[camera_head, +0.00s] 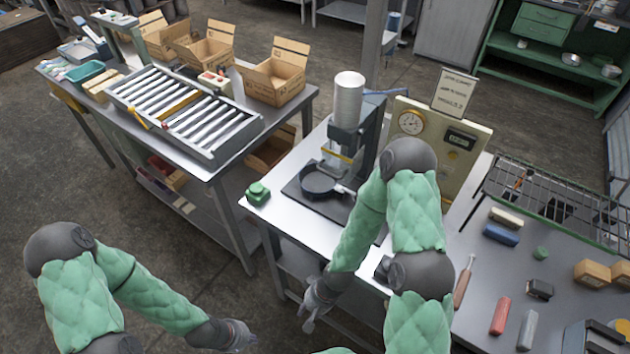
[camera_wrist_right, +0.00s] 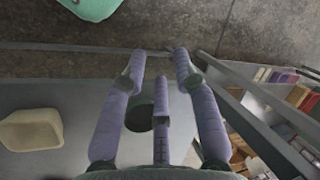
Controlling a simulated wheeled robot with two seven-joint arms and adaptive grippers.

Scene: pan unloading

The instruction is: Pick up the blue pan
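A round pan (camera_head: 318,182) sits on the dark base of the press at the middle of the head view. It looks near-black rather than clearly blue, and its short handle points right toward my right arm. My right gripper (camera_head: 312,312) is apart from the pan, in front of it and lower, near the table's front edge. In the right wrist view its fingers (camera_wrist_right: 160,65) are spread with nothing held between them. My left gripper (camera_head: 240,337) is low at the bottom of the head view, away from the tables; its fingers are too small to read.
The press (camera_head: 347,115) stands over the pan. A green button box (camera_head: 258,193) sits on the table's left corner. A gauge panel (camera_head: 440,140) stands at the right. A roller conveyor table (camera_head: 185,110) with cardboard boxes is at the left. Open floor lies between my arms.

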